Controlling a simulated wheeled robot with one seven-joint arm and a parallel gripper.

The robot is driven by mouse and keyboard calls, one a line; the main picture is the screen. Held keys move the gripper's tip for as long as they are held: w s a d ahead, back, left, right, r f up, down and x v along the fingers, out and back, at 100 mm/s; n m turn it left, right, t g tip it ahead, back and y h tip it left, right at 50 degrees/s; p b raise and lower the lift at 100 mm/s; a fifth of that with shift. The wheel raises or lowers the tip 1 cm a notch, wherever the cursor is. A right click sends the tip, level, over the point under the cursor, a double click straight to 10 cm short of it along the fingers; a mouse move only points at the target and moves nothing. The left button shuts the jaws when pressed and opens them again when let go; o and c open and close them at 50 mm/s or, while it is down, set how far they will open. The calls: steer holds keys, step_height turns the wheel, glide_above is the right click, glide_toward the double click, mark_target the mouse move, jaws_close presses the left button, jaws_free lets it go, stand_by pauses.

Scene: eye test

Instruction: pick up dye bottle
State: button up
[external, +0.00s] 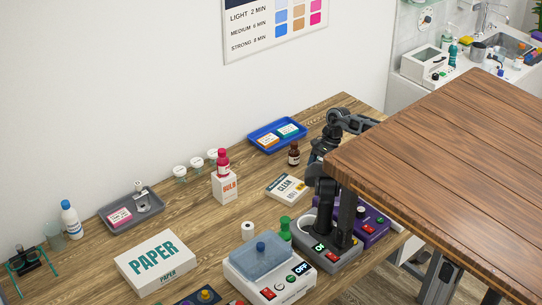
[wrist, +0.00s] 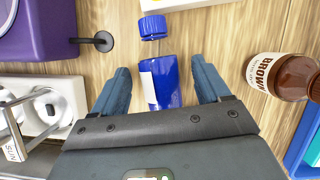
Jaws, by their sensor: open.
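A blue bottle (wrist: 172,82) with a ribbed blue cap (wrist: 153,27) and a pale label shows in the middle of the wrist view. I cannot tell whether it stands or lies. My gripper (wrist: 160,70) is open, with one blue finger on each side of the bottle and gaps between. A brown bottle (wrist: 292,76) labelled BROWN is right of the fingers; it also stands on the wooden table in the external view (external: 294,155). In the external view the blue bottle does not show, and my fingers are hard to make out there.
A purple device (wrist: 35,28) is left of the fingers, with a pale device (wrist: 40,104) below it. A blue tray (wrist: 302,145) is at the right edge. In the external view, a CLEAN box (external: 286,188) and a red-capped bottle (external: 222,163) are left of my arm.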

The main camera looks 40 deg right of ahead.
steer(key=shift+r, duration=0.1)
steer(key=c, duration=1.3)
